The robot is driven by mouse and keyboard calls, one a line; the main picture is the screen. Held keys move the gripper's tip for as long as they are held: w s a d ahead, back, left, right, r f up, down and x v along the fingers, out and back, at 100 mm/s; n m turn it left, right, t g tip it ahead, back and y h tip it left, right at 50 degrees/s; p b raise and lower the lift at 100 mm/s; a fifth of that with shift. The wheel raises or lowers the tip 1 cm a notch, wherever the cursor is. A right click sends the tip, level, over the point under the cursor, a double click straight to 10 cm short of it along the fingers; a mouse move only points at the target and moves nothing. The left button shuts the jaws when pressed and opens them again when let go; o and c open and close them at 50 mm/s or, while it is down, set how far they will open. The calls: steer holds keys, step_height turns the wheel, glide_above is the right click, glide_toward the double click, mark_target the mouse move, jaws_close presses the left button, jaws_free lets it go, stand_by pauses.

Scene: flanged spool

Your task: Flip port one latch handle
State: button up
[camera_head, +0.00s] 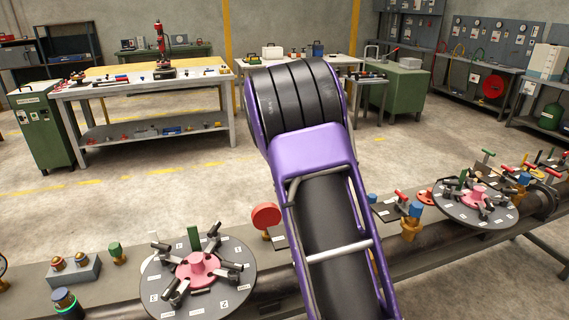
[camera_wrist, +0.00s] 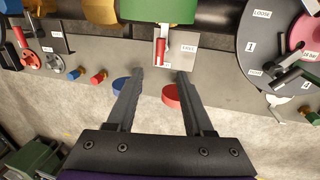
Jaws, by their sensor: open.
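In the wrist view a dark round plate (camera_wrist: 268,33) stands at the right edge, partly cut off. It bears labels reading "LOOSE", "1" and "4". A black latch handle (camera_wrist: 290,77) lies on it near a pink hub (camera_wrist: 302,36). My gripper (camera_wrist: 160,73) is open and empty, to the left of the plate and apart from it. The head view shows two such plates, one at the lower left (camera_head: 155,268) and one at the right (camera_head: 449,207), each with a pink hub and several dark handles. My gripper is hidden there, and I cannot tell which plate is the near one.
In the wrist view a green cylinder (camera_wrist: 158,10) and a small red-handled fitting (camera_wrist: 161,48) lie ahead of the fingers. A red disc (camera_wrist: 171,96) and a blue disc (camera_wrist: 121,85) show beside the fingers. Workbenches (camera_head: 140,92) stand farther back across open floor.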

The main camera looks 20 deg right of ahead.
step_height(320, 180, up, 7)
steer(key=a, duration=0.1)
steer(key=shift+a, duration=0.2)
